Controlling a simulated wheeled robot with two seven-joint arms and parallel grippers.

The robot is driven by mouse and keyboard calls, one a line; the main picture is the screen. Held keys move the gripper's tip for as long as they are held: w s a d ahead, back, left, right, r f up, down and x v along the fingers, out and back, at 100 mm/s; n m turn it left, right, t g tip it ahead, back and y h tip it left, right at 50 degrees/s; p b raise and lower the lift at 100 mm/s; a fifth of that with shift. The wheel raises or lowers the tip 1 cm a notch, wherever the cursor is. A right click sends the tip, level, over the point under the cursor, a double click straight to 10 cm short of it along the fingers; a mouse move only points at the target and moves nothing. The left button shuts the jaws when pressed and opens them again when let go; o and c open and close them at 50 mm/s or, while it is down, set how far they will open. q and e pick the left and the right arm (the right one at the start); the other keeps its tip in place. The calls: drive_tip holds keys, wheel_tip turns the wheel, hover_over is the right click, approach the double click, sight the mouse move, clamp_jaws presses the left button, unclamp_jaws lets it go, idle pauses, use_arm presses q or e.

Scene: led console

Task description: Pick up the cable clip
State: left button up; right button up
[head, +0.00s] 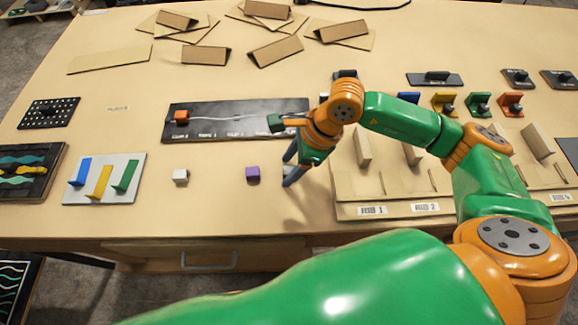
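My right gripper (288,172) points down over the middle of the table, just right of a small purple block (252,174). Its blue-grey fingers look apart, partly hidden by the orange wrist; I see nothing clearly held between them. A small white block (180,176) sits further left. A black board (222,135) behind carries a pale cable (225,117), an orange block (181,117) at its left end and a dark green piece (275,123) near the wrist. I cannot tell for certain which small piece is the cable clip. My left gripper is not in view.
A grey plate (133,190) with blue, yellow and green uprights stands left. Cardboard bins (385,190) with labels lie right, under my arm. Coloured holders (478,103) stand behind them. Folded cardboard pieces (205,55) lie at the back. The table's front left is mostly clear.

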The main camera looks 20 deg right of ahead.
drive_tip(key=shift+s+r, duration=0.1)
drive_tip(key=shift+s, duration=0.15)
clamp_jaws()
drive_tip(key=shift+w, duration=0.1)
